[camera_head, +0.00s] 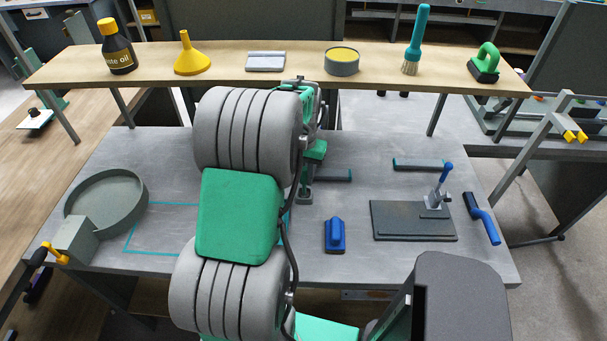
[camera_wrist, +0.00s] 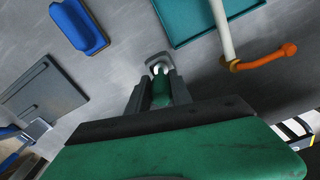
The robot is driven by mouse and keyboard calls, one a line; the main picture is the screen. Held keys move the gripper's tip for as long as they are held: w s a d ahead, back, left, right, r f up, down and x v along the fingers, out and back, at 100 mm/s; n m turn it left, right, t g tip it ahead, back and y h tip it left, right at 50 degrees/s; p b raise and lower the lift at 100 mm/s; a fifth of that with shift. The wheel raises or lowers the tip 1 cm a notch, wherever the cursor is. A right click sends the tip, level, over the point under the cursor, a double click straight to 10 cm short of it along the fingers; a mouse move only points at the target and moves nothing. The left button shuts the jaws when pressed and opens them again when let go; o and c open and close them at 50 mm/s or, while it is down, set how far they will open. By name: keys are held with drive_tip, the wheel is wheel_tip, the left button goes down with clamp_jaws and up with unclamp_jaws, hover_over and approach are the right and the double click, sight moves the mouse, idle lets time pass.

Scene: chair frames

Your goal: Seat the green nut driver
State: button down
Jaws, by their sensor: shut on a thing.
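The green nut driver (camera_wrist: 161,92) sits between the two dark fingers of my gripper (camera_wrist: 160,88) in the wrist view. My gripper is shut on its green handle. A pale tip shows just beyond the handle. A small grey rounded holder (camera_wrist: 157,58) lies right at the driver's far end; I cannot tell whether the driver is inside it or only above it. In the head view my arm hides the driver, and my gripper's end shows only partly, just right of the arm over the table.
A blue block-like tool (camera_head: 335,236), a dark plate (camera_head: 413,222) with a blue-handled clamp (camera_head: 445,176) and a blue brush (camera_head: 481,218) lie to the right. A round grey tray (camera_head: 105,199) stands left. A teal-edged area (camera_wrist: 205,18) and an orange-handled rod (camera_wrist: 265,57) are close by.

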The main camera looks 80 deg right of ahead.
drive_tip(key=c, duration=1.1)
unclamp_jaws()
drive_tip(key=shift+f, duration=0.1)
wheel_tip(320, 180, up, 8)
drive_tip(key=shift+f+b, duration=0.1)
drive_tip(key=shift+b, duration=0.6)
